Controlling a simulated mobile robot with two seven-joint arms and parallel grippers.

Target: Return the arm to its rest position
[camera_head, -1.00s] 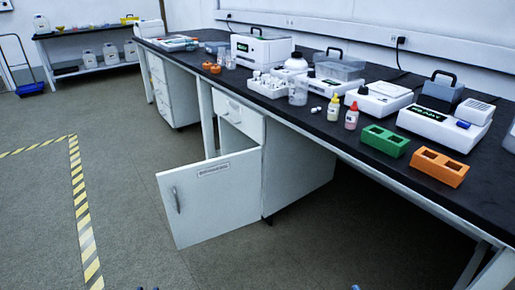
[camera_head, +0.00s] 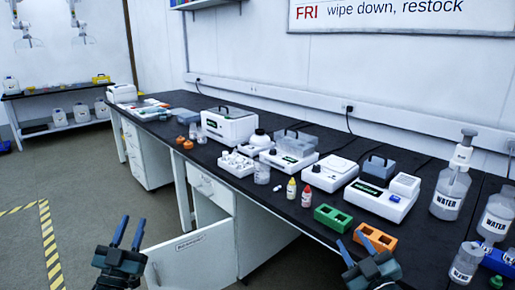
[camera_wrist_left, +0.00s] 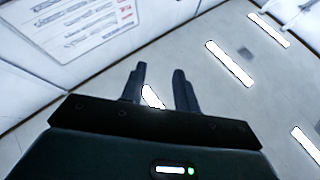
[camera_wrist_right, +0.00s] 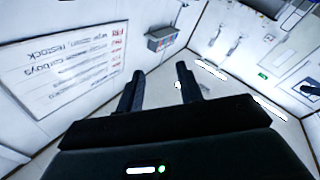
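My left gripper (camera_head: 129,232) is raised at the bottom left of the head view, in front of the open cabinet door. Its two fingers are apart with nothing between them; they also show in the left wrist view (camera_wrist_left: 159,88), pointing up at the ceiling. My right gripper (camera_head: 362,246) is at the bottom of the head view, in front of the bench edge. Its fingers are apart and empty in the right wrist view (camera_wrist_right: 159,88), also pointing upward. Neither gripper touches anything.
The black bench (camera_head: 262,199) carries a green block (camera_head: 332,218), an orange block (camera_head: 375,238), two small bottles, white instruments and water bottles (camera_head: 450,190). A white cabinet door (camera_head: 190,258) hangs open below it. The floor at left is clear around yellow-striped tape (camera_head: 49,245).

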